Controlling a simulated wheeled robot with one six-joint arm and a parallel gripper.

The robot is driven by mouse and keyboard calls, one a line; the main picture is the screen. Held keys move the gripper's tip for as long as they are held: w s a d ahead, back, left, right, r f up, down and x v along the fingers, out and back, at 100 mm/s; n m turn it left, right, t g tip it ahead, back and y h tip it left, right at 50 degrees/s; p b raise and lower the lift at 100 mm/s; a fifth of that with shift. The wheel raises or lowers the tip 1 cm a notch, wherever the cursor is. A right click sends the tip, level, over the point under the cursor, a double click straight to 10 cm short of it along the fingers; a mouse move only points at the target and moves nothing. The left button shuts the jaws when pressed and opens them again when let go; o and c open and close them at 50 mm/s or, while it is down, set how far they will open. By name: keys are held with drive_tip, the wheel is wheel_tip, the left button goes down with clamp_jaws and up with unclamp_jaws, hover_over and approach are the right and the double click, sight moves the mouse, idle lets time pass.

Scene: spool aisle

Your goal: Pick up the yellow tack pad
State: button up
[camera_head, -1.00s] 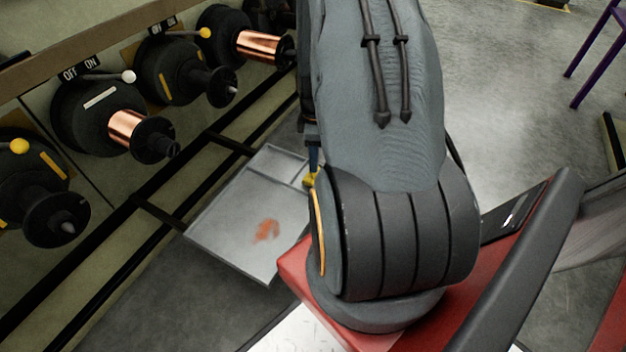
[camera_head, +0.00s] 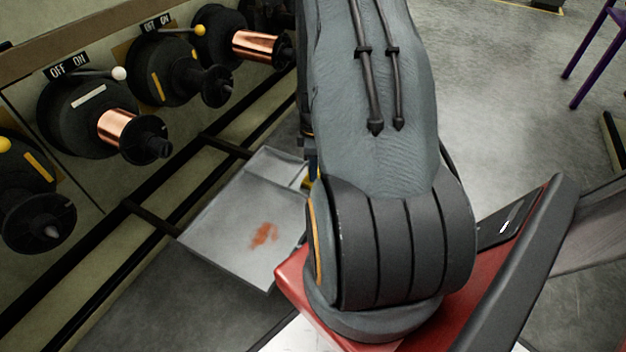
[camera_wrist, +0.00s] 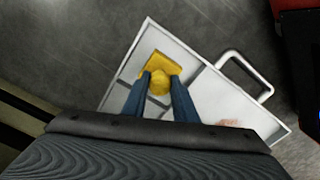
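The yellow tack pad (camera_wrist: 157,64) shows in the wrist view as a flat pad with a rounded knob. It is at a compartment of the grey metal tray (camera_wrist: 139,52), which also shows in the head view (camera_head: 222,232). My gripper (camera_wrist: 160,78) has its two blue fingers on either side of the knob, very close to it. I cannot tell whether they press on it, or whether the pad rests on the tray floor. In the head view my arm hides most of the gripper, and only a sliver of blue and yellow shows.
The tray has a reddish stain (camera_head: 264,235), dividers and a white wire handle (camera_wrist: 262,78). Left of it is a machine panel with black spools, some with copper wire (camera_head: 116,127), and ON/OFF levers (camera_head: 119,73). Open concrete floor (camera_head: 500,110) lies at right.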

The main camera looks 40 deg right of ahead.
clamp_jaws()
wheel_tip(320, 180, up, 10)
drive_tip(key=p, duration=0.5)
